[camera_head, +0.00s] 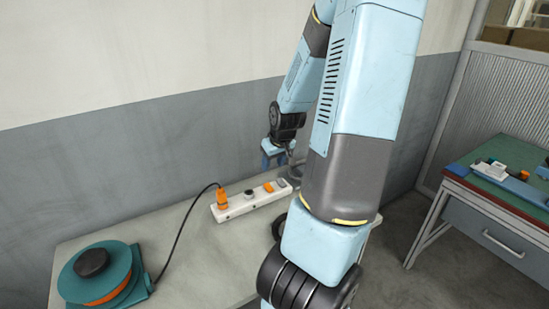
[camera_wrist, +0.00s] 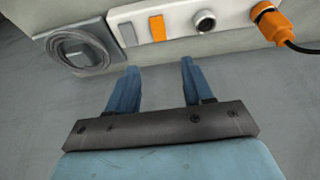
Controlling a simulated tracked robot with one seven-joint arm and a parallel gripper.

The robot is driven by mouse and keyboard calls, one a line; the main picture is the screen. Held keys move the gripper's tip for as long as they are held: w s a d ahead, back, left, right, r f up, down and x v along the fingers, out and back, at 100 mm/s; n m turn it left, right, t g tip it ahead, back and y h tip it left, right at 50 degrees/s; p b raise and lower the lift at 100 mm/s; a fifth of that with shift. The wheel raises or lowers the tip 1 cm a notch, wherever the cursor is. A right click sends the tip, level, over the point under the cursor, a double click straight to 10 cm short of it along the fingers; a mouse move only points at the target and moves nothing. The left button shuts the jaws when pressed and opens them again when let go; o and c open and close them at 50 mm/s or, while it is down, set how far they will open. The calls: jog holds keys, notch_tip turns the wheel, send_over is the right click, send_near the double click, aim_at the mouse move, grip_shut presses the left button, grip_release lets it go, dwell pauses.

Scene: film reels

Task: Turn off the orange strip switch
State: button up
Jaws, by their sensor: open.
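In the wrist view the orange switch (camera_wrist: 157,28) shows near the top, above the space between my fingers. My gripper (camera_wrist: 155,82) is open and empty, with blue fingers pointing toward the strip and apart from it in the picture. In the head view my gripper (camera_head: 277,158) is beyond the strip's right end, partly hidden by my arm.
A grey square object with a coiled ring (camera_wrist: 77,50) sits beside the strip's grey-switch end. A black cable runs from the orange plug (camera_head: 221,199) to a teal and orange reel (camera_head: 100,274). A green-topped workbench (camera_head: 500,160) stands at the right.

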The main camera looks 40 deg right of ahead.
jog(key=shift+v, duration=1.25)
jog(key=s+a+r+h, duration=0.1)
jog(key=s+a+r, duration=0.1)
jog(key=a+r, duration=0.45)
jog(key=s+a+r+h, duration=0.1)
jog(key=s+a+r, duration=0.2)
jog(key=a+r, duration=0.35)
jog(key=s+a+r+n+t+y, duration=0.1)
jog(key=s+a+r+y, duration=0.1)
jog(key=s+a+r, duration=0.7)
jog(key=s, duration=0.2)
jog(key=shift+s+a, duration=0.15)
jog(key=shift+s, duration=0.2)
